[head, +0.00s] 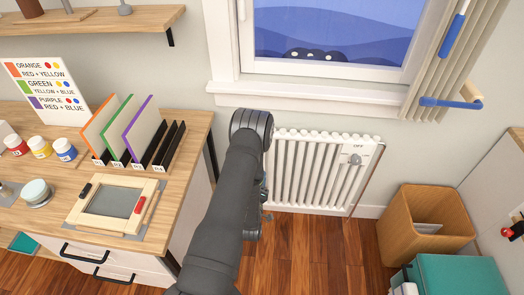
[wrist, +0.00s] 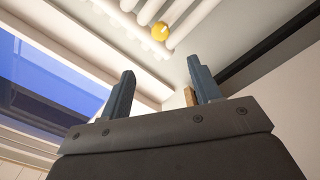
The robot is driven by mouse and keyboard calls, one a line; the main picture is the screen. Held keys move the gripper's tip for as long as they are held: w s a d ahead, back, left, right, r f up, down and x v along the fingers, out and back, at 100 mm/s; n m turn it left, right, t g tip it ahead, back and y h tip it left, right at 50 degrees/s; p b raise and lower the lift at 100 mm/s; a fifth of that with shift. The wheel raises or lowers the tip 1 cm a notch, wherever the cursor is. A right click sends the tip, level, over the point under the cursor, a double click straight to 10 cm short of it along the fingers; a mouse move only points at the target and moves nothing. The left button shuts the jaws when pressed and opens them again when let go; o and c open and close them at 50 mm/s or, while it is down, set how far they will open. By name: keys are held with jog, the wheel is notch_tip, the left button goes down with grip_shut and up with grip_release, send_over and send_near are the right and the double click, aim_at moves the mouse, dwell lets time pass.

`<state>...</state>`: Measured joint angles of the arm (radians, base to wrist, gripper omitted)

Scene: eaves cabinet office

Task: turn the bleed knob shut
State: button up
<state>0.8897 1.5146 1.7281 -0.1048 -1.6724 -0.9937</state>
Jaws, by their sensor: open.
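A white ribbed radiator (head: 308,172) stands under the window. A grey knob (head: 354,159) sits on a pale plate marked "OFF" at its upper right. In the wrist view a small round yellow thing (wrist: 160,32) shows against the white radiator bars (wrist: 190,22); I cannot tell whether it is the bleed knob. My gripper (wrist: 158,66) is open, its two blue-grey fingers apart with nothing between them. The yellow thing appears beyond the fingertips, apart from them. In the head view my arm covers the radiator's left side and hides most of the gripper.
A wooden desk (head: 190,130) with a file rack (head: 155,150), paint jars and a framed screen stands at left. A wooden bin (head: 430,222) and a teal box (head: 455,275) stand at right. Above the radiator is a window sill (head: 300,95). Floor between radiator and bin is clear.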

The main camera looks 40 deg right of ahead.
jog(key=x, duration=1.7)
jog(key=shift+f, duration=0.1)
jog(key=shift+c, duration=0.3)
jog(key=c, duration=0.9)
